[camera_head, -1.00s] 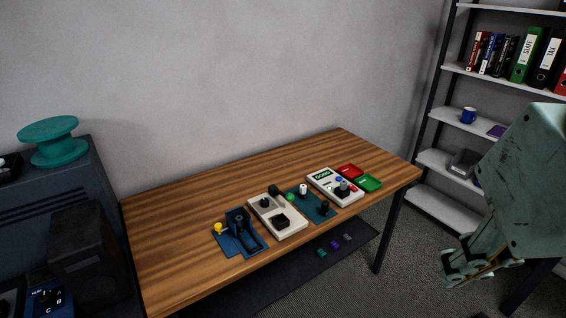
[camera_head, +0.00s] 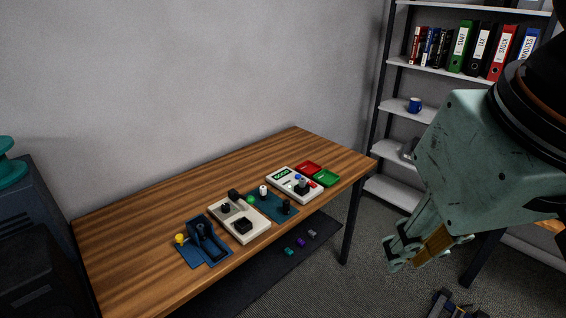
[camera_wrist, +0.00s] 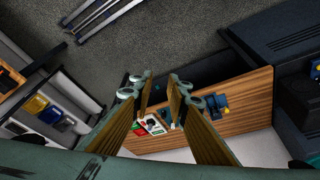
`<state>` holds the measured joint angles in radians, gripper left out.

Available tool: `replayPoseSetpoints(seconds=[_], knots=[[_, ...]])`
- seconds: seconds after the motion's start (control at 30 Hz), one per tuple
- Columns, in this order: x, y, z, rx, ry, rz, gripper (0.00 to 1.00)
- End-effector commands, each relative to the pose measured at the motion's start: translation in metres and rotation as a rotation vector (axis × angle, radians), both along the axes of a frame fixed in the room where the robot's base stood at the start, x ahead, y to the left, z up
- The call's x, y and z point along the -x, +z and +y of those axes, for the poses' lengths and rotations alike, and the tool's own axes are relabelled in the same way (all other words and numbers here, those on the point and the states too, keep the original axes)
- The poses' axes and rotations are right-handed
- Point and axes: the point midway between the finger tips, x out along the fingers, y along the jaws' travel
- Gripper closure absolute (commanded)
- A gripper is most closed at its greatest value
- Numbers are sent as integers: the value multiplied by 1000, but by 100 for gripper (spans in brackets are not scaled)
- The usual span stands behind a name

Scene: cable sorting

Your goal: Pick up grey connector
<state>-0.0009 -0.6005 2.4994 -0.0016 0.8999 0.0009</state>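A small grey connector (camera_head: 312,233) lies on the dark surface low under the wooden table's front edge, in the head view. A purple connector (camera_head: 301,243) and a teal connector (camera_head: 289,251) lie in a row to its left. My gripper (camera_head: 425,252) hangs in the air to the right of the table and the connectors, apart from them. In the wrist view my gripper (camera_wrist: 159,88) has its two fingers spread with nothing between them. I cannot make out the grey connector in the wrist view.
The wooden table (camera_head: 135,215) carries a blue fixture (camera_head: 205,240), a beige box (camera_head: 240,217), a tester (camera_head: 294,183), and red (camera_head: 309,167) and green (camera_head: 326,177) trays. A shelf rack (camera_head: 385,125) stands behind on the right. Floor (camera_head: 385,220) shows right of the table.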

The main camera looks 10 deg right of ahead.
Motion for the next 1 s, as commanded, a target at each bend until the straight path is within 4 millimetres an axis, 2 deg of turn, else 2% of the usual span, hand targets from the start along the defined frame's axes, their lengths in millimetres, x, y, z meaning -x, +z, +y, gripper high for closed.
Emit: replayPoseSetpoints(seconds=[0.03, 0.17, 0.63, 0.83, 1.0], knots=[[0, 0, 0, 0, 0, 0, 80], [0, 0, 0, 0, 0, 0, 68], [-5, 3, 0, 6, 10, 4, 68], [-21, 12, -2, 23, 42, 18, 68], [-44, 22, -4, 50, 87, 36, 68]])
